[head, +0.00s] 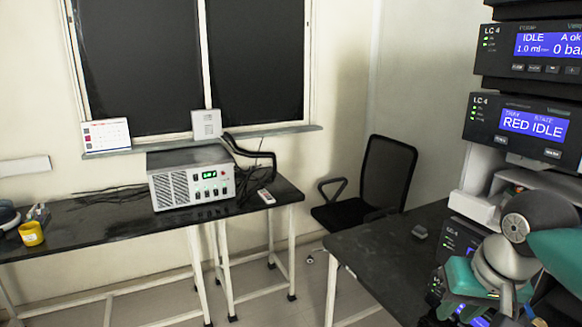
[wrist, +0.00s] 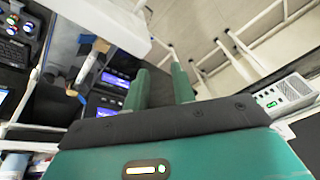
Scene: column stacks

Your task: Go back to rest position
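My gripper fills the lower part of the wrist view, with a green body, a dark band and two green fingers (wrist: 160,85). The fingers stand apart with a gap between them, and nothing shows between their tips. In the head view my green and grey arm is folded at the lower right, in front of the column stack (head: 519,120). The gripper's fingertips are not clear there. The stack has black modules with blue screens reading IDLE and RED IDLE. Blue screens (wrist: 115,80) also show left of the fingers in the wrist view.
A dark bench (head: 365,245) lies left of the stack, with a small grey object (head: 419,231) on it. A black chair (head: 384,172) stands behind it. A grey instrument box (head: 192,184) and a yellow cup (head: 31,234) sit on the left bench (head: 110,228). Floor shows between the benches.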

